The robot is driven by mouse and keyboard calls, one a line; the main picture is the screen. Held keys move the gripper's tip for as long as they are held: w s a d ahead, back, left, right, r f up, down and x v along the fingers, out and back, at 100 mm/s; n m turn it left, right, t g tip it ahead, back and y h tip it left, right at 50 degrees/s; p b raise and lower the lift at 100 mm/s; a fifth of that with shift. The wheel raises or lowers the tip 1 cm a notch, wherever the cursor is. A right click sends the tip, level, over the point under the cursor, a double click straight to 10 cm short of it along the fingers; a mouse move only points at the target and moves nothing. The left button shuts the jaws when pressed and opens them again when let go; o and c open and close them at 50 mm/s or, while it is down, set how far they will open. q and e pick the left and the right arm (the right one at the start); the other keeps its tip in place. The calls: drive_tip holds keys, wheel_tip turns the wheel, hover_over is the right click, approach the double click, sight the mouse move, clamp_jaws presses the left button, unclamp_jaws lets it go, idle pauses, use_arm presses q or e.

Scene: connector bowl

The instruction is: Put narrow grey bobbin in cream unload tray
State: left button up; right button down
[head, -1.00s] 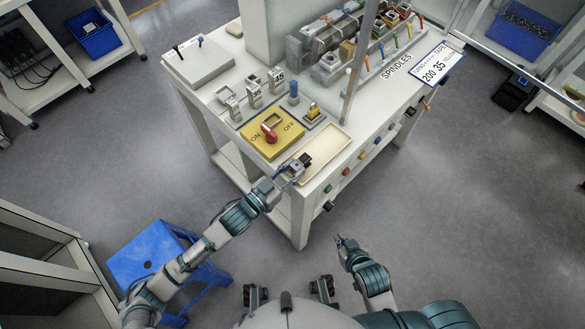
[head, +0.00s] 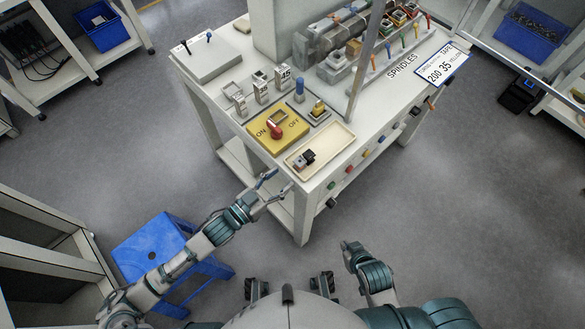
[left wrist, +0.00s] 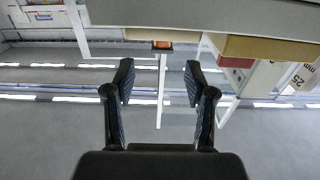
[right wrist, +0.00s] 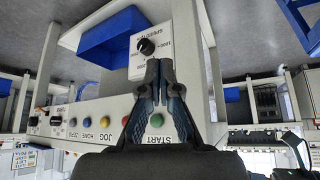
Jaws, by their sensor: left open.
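The cream unload tray (head: 335,149) lies at the front corner of the machine table in the head view. A small grey and black piece, apparently the narrow grey bobbin (head: 303,159), lies in the tray's near left end; its exact shape is too small to tell. My left gripper (head: 276,184) is open and empty, in front of the table edge and apart from the tray. Its spread fingers show in the left wrist view (left wrist: 158,80) with nothing between them. My right gripper (head: 348,246) is away from the table; its fingertips are together and empty in the right wrist view (right wrist: 160,68).
A yellow ON/OFF panel (head: 286,140) with a red knob is left of the tray. Spindles with bobbins (head: 370,40) stand at the back. Coloured buttons line the table's front face. A blue stool (head: 150,250) stands at lower left. The floor before the table is clear.

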use_arm(q)
drive_tip(key=v, duration=0.5)
use_arm(e)
drive_tip(key=shift+s+d+f+g, duration=0.1)
drive_tip(key=shift+s+d+g, duration=0.15)
drive_tip(key=shift+s, duration=0.2)
drive_tip(key=shift+s+d+f+g, duration=0.1)
drive_tip(key=shift+s+g, duration=0.15)
drive_tip(key=shift+s, duration=0.2)
use_arm(q)
drive_tip(key=shift+f, duration=0.1)
drive_tip(key=s+a+f+n+g+y, duration=0.5)
drive_tip(key=s+a+f+n+y, duration=0.3)
drive_tip(key=s+a+f+y, duration=0.5)
wheel_tip(320, 180, down, 4)
drive_tip(key=shift+s+a+f+g, duration=0.1)
drive_tip(key=shift+s+a+g, duration=0.2)
drive_tip(key=shift+s+a, duration=0.8)
drive_tip(key=shift+s, duration=0.1)
